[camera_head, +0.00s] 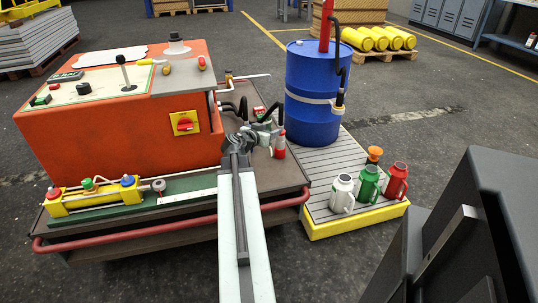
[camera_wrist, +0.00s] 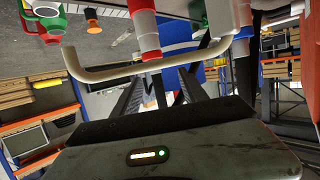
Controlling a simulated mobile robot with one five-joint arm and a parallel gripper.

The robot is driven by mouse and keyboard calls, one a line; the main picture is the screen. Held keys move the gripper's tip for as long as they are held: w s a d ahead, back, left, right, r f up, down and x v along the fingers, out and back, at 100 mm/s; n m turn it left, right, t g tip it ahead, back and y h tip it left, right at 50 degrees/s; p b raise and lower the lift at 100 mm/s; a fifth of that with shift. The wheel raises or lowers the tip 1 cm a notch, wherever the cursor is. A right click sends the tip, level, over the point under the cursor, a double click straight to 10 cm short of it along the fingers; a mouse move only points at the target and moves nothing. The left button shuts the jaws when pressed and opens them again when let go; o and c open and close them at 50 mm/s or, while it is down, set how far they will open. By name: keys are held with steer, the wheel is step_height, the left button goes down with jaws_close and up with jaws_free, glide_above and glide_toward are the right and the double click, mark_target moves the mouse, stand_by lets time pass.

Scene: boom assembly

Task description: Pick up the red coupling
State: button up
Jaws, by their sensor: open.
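A red coupling (camera_head: 279,150) with a pale top shows at the right edge of the cart, just right of my gripper (camera_head: 266,126) in the head view. A red and white cylindrical piece, likely this coupling (camera_wrist: 145,32), shows in the wrist view, beyond the fingertips. I see no contact with the coupling. Dark hoses and fingers overlap in the head view, hiding some of the exact spacing.
A beige bent pipe (camera_wrist: 110,73) crosses before the fingers. The orange console (camera_head: 120,135) fills the cart's left. A blue drum (camera_head: 312,100) and white, green and red jugs (camera_head: 368,182) stand on the yellow-edged pallet (camera_head: 345,218) at right. Floor is clear in front.

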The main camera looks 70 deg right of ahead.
mark_target(280, 127)
steer(key=b+x, duration=0.1)
steer(key=x, duration=0.4)
steer(key=s+b+x, duration=0.1)
steer(key=x, duration=0.2)
steer(key=shift+d+f+b, duration=0.25)
steer(key=shift+f+b, duration=0.05)
steer(key=shift+a+r, duration=0.1)
jaws_close()
stand_by(1.1)
